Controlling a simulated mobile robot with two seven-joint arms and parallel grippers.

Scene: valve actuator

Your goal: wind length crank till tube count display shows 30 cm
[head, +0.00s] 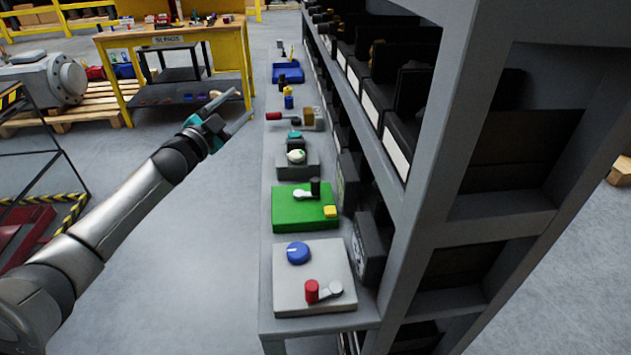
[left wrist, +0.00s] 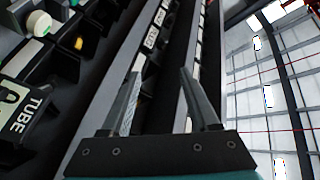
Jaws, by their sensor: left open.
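A green box (head: 290,215) on the narrow grey bench carries a crank with a black knob (head: 315,187) and a yellow button. Nearer, a light grey box (head: 290,282) carries a blue dial (head: 298,253) and a crank with a red knob (head: 312,291). I cannot tell which is the length crank. Dark panels (head: 368,248) stand beside these boxes, too oblique to read. In the left wrist view a panel marked TUBE (left wrist: 28,114) shows at the left edge; its reading is unclear. My left gripper (head: 240,103) is open and empty, left of the bench, apart from both cranks.
A tall grey rack with dark bins (head: 400,120) rises along the bench's right side. Farther along the bench are a grey box with a pale knob (head: 296,156), a red-handled item and a blue tray (head: 288,72). A yellow-framed worktable (head: 175,40) stands behind.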

